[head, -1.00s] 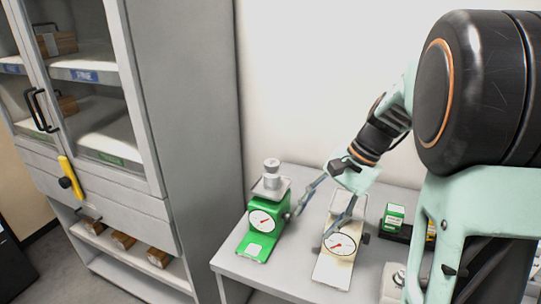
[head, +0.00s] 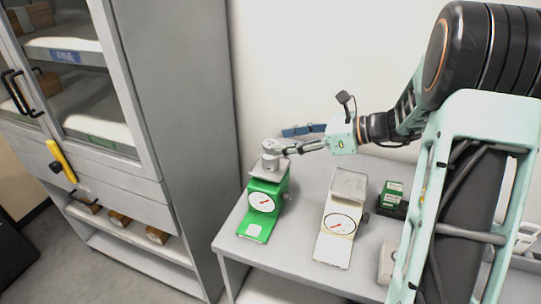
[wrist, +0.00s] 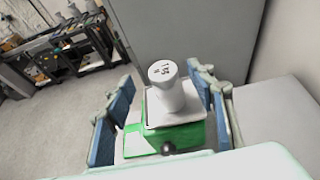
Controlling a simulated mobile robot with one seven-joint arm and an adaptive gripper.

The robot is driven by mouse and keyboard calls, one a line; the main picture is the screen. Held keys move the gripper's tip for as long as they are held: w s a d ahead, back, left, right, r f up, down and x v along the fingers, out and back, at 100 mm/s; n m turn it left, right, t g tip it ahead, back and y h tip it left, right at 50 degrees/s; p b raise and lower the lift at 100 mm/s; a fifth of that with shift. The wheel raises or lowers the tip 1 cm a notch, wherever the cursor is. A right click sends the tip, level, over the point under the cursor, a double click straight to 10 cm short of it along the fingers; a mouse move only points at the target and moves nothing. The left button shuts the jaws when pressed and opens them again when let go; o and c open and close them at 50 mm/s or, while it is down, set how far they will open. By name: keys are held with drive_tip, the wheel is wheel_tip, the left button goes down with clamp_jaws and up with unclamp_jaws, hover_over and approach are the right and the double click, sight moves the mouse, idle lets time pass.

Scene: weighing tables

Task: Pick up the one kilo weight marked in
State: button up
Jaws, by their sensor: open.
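A grey metal weight (head: 270,162) with a knob top stands upright on the pan of the green scale (head: 257,225). In the wrist view the weight (wrist: 168,97) has dark marks on its top, too small to read surely. My gripper (head: 287,142) is open at the weight's right side in the head view, with its fingers level with the knob. In the wrist view my blue-padded fingers (wrist: 160,105) stand to the left and right of the weight, with gaps on both sides.
A cream scale (head: 333,245) with an empty pan stands right of the green one. A tall grey cabinet (head: 185,120) stands close at the left.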

sight(272, 144)
drive_tip(key=p+x, duration=0.1)
drive_tip(key=x, duration=0.4)
drive_tip(key=shift+w+f, duration=0.2)
drive_tip(key=shift+f, duration=0.05)
clamp_jaws()
